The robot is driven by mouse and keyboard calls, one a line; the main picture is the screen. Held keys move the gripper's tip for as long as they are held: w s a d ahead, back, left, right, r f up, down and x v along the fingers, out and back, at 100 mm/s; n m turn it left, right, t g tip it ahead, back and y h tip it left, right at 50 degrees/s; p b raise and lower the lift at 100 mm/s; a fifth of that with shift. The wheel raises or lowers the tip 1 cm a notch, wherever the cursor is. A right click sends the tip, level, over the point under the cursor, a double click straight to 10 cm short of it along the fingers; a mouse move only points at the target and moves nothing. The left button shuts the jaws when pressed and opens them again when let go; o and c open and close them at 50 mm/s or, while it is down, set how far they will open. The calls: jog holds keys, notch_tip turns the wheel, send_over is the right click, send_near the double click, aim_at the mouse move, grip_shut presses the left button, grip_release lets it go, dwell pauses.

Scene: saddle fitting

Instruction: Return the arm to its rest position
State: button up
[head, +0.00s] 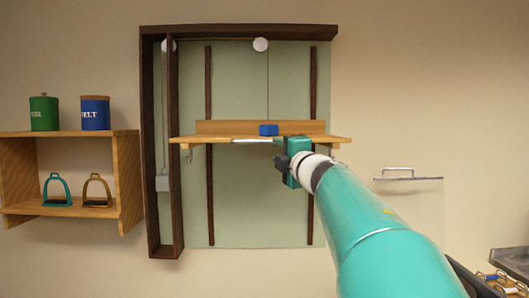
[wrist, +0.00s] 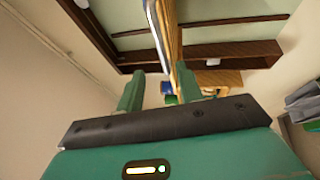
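My gripper (head: 282,155) is stretched out in front of the wooden sliding shelf (head: 210,139), near the right half of its front edge. In the wrist view my gripper (wrist: 159,88) has its two green fingers apart, with no object seen held between them. I cannot tell whether a finger touches the board. In the head view the pale strip (head: 252,141) ends close to my gripper.
A dark wooden frame (head: 240,31) with vertical rails surrounds the shelf. At left, a wall shelf (head: 128,180) carries a green tin (head: 44,113), a blue tin (head: 95,113) and two stirrups. A metal handle (head: 398,172) is at right. Small items lie at lower right.

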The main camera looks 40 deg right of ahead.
jog(key=s+a+f+m+g+y, duration=0.1)
jog(key=s+a+f+m+g, duration=0.3)
jog(key=s+a+f, duration=0.3)
jog(key=s+a+f+m+g+y, duration=0.1)
jog(key=s+a+f+m+g, duration=0.4)
jog(key=a+f, duration=0.7)
jog(key=s+a+f+m+g+y, duration=0.1)
jog(key=s+a+f+m+g, duration=0.4)
jog(key=s+a+f, duration=0.5)
notch_tip(320, 180, down, 10)
jog(key=s+m, duration=0.1)
jog(key=m, duration=0.1)
jog(key=shift+s+a+r+m+y, duration=0.15)
jog(key=shift+a+m+y, duration=0.15)
jog(key=shift+a+y, duration=0.1)
jog(key=shift+d, duration=0.1)
